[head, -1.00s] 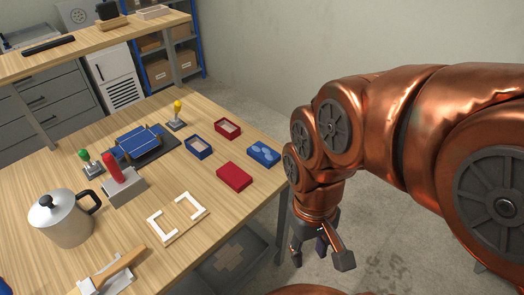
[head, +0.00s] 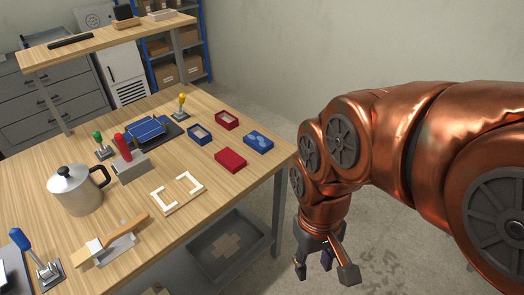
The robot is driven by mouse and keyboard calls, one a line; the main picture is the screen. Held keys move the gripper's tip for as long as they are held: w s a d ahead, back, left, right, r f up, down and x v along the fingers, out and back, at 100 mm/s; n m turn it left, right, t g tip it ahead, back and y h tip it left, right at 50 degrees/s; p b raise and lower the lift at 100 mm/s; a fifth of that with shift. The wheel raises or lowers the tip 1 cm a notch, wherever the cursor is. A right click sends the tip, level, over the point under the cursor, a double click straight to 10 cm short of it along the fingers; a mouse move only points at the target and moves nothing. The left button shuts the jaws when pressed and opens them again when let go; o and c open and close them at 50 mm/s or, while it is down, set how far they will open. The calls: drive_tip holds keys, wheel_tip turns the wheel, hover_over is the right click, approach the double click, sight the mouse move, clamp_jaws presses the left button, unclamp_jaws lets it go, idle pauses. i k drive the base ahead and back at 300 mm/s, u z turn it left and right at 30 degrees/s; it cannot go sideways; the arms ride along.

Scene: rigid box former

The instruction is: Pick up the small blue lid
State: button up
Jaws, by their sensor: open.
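A small blue lid (head: 258,142) with light blue patches on top lies flat near the right edge of the wooden table. An open blue box (head: 200,134) is to its left, and an open red box (head: 227,120) is behind it. A plain red lid (head: 230,160) lies just in front and to the left. My gripper (head: 325,270) hangs fingers down, open and empty. It is off the table's right side, apart from the lid and to its lower right in the picture.
A grey bin (head: 226,248) sits below. The floor right of the table is open.

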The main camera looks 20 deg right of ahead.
sight(260, 143)
drive_tip(key=u, duration=0.9)
drive_tip(key=i, duration=0.35)
